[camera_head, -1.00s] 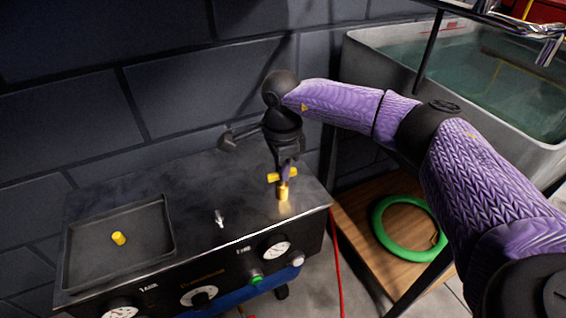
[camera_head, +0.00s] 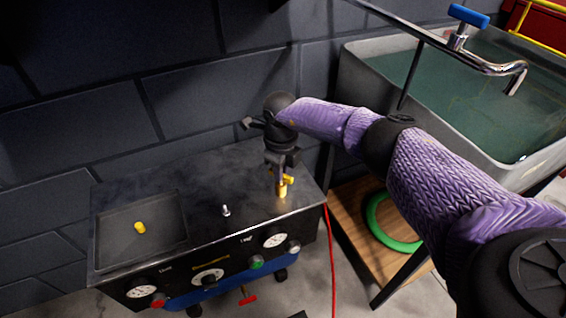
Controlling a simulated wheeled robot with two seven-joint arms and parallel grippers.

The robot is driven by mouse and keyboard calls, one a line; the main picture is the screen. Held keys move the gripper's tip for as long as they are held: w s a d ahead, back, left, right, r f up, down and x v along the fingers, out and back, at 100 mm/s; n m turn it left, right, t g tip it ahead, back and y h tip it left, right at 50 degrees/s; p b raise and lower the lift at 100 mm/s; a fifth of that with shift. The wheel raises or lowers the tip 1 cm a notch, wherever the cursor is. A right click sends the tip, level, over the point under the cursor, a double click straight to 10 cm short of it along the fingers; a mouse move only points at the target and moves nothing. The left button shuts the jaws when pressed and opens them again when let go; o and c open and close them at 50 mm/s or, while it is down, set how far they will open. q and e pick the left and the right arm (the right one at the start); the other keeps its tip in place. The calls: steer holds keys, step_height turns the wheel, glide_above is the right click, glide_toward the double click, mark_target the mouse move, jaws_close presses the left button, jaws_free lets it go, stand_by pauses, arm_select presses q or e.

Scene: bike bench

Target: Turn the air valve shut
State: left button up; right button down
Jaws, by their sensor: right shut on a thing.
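The air valve (camera_head: 282,191) is a small brass fitting with a yellow handle, upright near the right end of the dark bench unit's top. My right gripper (camera_head: 281,174) points down from above and is shut on the yellow valve handle (camera_head: 288,180). The fingers hide part of the handle. My left gripper is not in view.
The bench unit (camera_head: 215,240) has gauges and knobs on its front. A shallow tray (camera_head: 120,256) holds a yellow cap (camera_head: 139,227). A small metal stem (camera_head: 226,211) stands mid-top. At right are a water-filled sink (camera_head: 375,90), a green ring (camera_head: 388,240) and a red hose (camera_head: 332,260).

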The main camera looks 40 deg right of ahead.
steer(key=m, duration=0.1)
steer(key=m+p, duration=0.1)
steer(key=m, duration=0.1)
steer(key=shift+s+a+r+m, duration=0.1)
steer(key=shift+a+m, duration=0.05)
steer(key=shift+m, duration=0.15)
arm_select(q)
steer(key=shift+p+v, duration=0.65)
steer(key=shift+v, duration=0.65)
arm_select(e)
steer(key=shift+m, duration=1.2)
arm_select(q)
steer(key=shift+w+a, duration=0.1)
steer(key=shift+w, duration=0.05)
arm_select(e)
steer(key=shift+m, duration=0.3)
steer(key=c, duration=0.6)
jaws_free()
steer(key=shift+c, duration=0.2)
arm_select(q)
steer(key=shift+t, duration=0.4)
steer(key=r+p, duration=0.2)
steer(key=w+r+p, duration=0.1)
steer(key=p, duration=0.1)
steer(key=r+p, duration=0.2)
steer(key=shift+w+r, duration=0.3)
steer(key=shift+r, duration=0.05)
arm_select(e)
step_height(320, 180, up, 10)
steer(key=shift+s, duration=0.1)
